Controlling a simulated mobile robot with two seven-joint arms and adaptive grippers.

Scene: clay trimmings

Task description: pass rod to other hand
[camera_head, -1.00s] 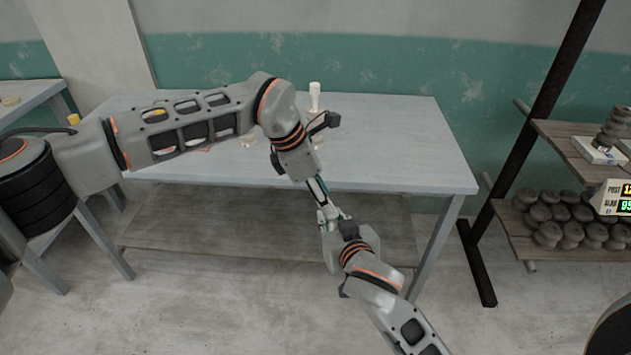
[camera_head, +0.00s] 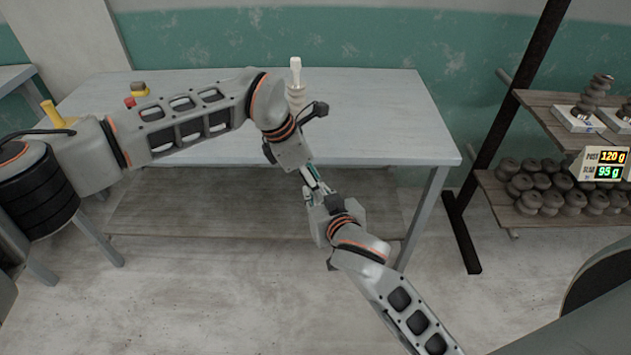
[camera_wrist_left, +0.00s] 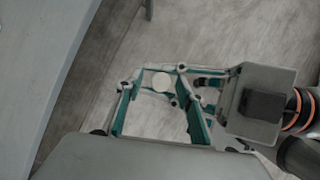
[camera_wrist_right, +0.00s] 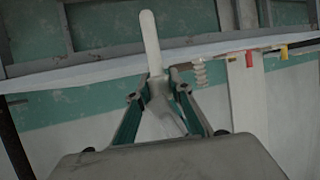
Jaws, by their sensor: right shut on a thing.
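The rod (camera_wrist_right: 150,40) is pale and round-ended. In the right wrist view it stands out past the fingertips of my right gripper (camera_wrist_right: 158,92), which is shut on it. My right gripper (camera_wrist_left: 205,84) comes in there from the right. In the head view my left gripper (camera_head: 313,180) and right gripper (camera_head: 312,194) meet before the table's front edge; the rod is mostly hidden.
The grey table (camera_head: 390,120) is behind my grippers, with a pale stacked piece (camera_head: 296,88) and small yellow and red items (camera_head: 139,90) on it. At right, a rack (camera_head: 490,185) holds several dark lumps and a display (camera_head: 602,163) reading 120 g and 95 g.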

